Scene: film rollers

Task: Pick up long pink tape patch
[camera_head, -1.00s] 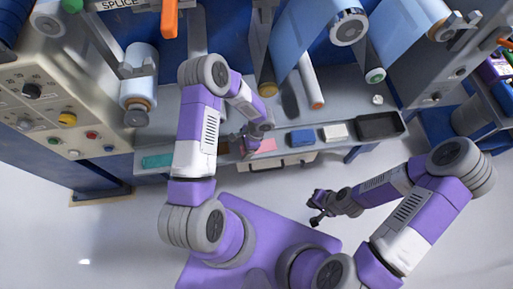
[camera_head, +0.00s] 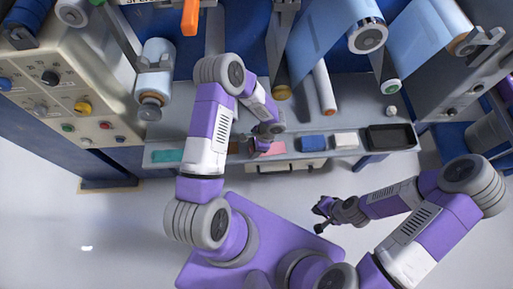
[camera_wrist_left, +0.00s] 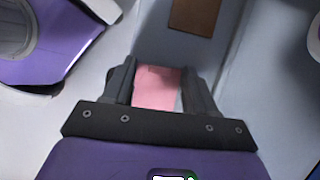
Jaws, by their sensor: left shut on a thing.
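The long pink tape patch (camera_head: 268,148) is at the grey bench ledge, partly hidden by my left gripper (camera_head: 256,149) in the head view. In the left wrist view, the pink patch (camera_wrist_left: 160,88) lies between the two dark fingers of my left gripper (camera_wrist_left: 160,76), which is shut on it. I cannot tell whether the patch is clear of the ledge. My right gripper (camera_head: 322,214) is open and empty, over the floor in front of the bench.
A teal patch (camera_head: 167,156) lies on the ledge at left. A blue block (camera_head: 313,143), a white block (camera_head: 345,140) and a black tray (camera_head: 391,136) sit at right. Film rollers (camera_head: 155,77) hang above the bench. A brown patch (camera_wrist_left: 194,15) shows in the wrist view.

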